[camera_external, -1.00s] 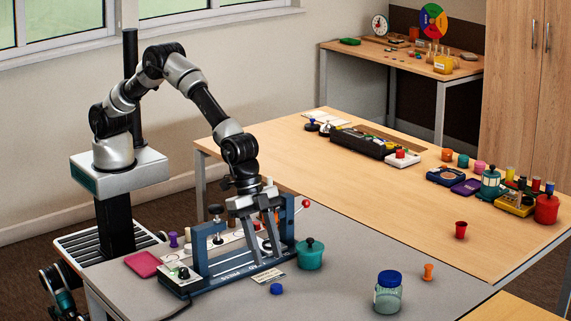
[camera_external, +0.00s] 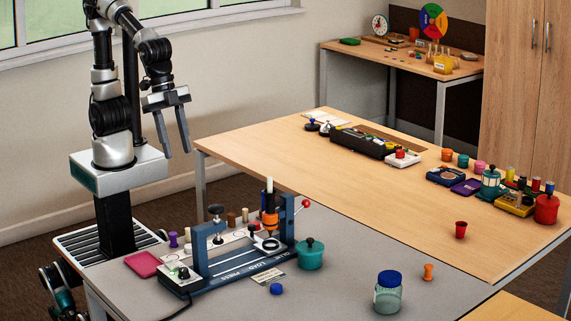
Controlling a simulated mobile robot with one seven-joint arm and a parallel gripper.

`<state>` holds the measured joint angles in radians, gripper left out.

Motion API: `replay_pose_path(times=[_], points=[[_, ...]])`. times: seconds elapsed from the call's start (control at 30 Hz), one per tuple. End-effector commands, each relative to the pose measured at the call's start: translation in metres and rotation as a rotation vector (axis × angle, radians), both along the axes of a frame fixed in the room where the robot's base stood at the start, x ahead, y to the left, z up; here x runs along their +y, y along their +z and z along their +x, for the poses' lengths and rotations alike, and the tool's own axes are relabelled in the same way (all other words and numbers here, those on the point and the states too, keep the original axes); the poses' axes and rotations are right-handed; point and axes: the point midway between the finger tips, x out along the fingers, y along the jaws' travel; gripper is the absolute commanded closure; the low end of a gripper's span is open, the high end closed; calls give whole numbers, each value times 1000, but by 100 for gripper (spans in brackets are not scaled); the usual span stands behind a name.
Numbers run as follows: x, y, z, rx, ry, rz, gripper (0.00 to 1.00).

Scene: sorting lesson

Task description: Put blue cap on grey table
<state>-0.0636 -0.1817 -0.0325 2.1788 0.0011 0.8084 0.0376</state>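A small blue cap (camera_external: 277,289) lies on the grey table (camera_external: 340,250), in front of the blue press frame. A glass jar (camera_external: 388,296) with a blue lid (camera_external: 389,279) stands further right on the same table. My gripper (camera_external: 174,153) is raised high at the left, well above and behind the grey table. Its two fingers point down and are apart, with nothing seen between them.
The blue press (camera_external: 240,262) with a red-knobbed lever fills the grey table's middle. A pink tray (camera_external: 143,264), a teal lidded pot (camera_external: 310,254) and an orange peg (camera_external: 428,272) stand around it. The wooden table (camera_external: 330,175) behind holds several containers.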

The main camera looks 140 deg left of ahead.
Motion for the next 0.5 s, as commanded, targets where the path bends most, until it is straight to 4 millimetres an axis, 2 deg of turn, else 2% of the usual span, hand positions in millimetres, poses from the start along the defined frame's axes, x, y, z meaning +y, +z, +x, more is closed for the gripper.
replay_pose_path(times=[0.03,0.1,0.23,0.33,0.5], points=[[-4,51,-34,-138,-1,1,62],[-7,48,-68,-146,0,-6,62],[-11,39,-111,-157,1,-16,62],[-12,31,-130,-155,1,-20,62],[-13,27,-137,-155,2,-22,62]])
